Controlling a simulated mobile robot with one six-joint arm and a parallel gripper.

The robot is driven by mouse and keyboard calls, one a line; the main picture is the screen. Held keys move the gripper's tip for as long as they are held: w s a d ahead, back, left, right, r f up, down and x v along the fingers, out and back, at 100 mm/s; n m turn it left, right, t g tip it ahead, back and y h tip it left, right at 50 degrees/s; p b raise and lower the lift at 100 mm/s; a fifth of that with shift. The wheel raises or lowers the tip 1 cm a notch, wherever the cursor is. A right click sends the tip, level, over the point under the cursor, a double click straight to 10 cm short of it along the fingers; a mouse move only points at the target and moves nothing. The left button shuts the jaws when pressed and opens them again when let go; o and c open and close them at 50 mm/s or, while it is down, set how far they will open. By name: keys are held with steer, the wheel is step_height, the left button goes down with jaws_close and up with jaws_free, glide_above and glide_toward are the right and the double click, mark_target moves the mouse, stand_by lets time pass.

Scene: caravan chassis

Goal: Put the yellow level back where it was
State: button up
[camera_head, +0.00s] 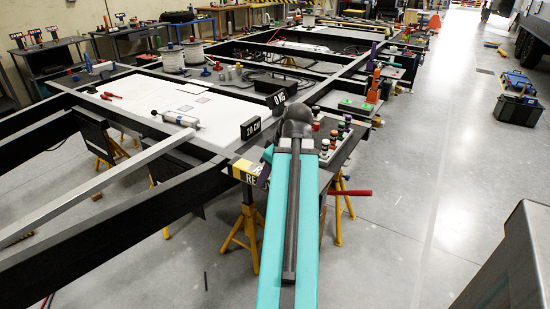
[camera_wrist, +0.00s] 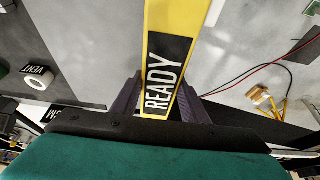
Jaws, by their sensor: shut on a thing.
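The yellow level (camera_wrist: 180,20) carries a black label reading READY and runs up out of the top of the wrist view. My gripper (camera_wrist: 162,92) is shut on it, with a dark purple finger on each side of its labelled end. In the head view, a short yellow part of the level (camera_head: 243,165) and the start of its label show left of my teal arm, at the near end of the chassis table. Its far end is cut off in the wrist view, and my arm hides part of it in the head view.
A black block marked 20 CM (camera_head: 251,128) and a rack of coloured-top bottles (camera_head: 336,140) stand close by. Yellow stands (camera_head: 248,222) support the frame.

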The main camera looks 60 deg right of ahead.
steer(key=shift+w+d+p, duration=0.15)
steer(key=shift+d+p, duration=0.35)
steer(key=shift+p, duration=3.05)
steer(key=w+d, duration=0.1)
steer(key=d, duration=0.3)
steer(key=w+d+f+p, duration=0.1)
steer(key=w+d, duration=0.1)
steer(key=d, duration=0.2)
steer(key=w+d+p, duration=0.1)
steer(key=w+d, duration=0.1)
steer(key=d, duration=0.2)
steer(key=shift+d+f, duration=0.2)
steer(key=shift+f, duration=0.1)
steer(key=shift+f+p, duration=0.5)
steer(key=shift+f, duration=1.15)
steer(key=shift+f, duration=0.2)
steer(key=o, duration=1.4)
steer(key=shift+r, duration=0.1)
steer(key=shift+b+v, duration=0.75)
steer(key=shift+v, duration=5.35)
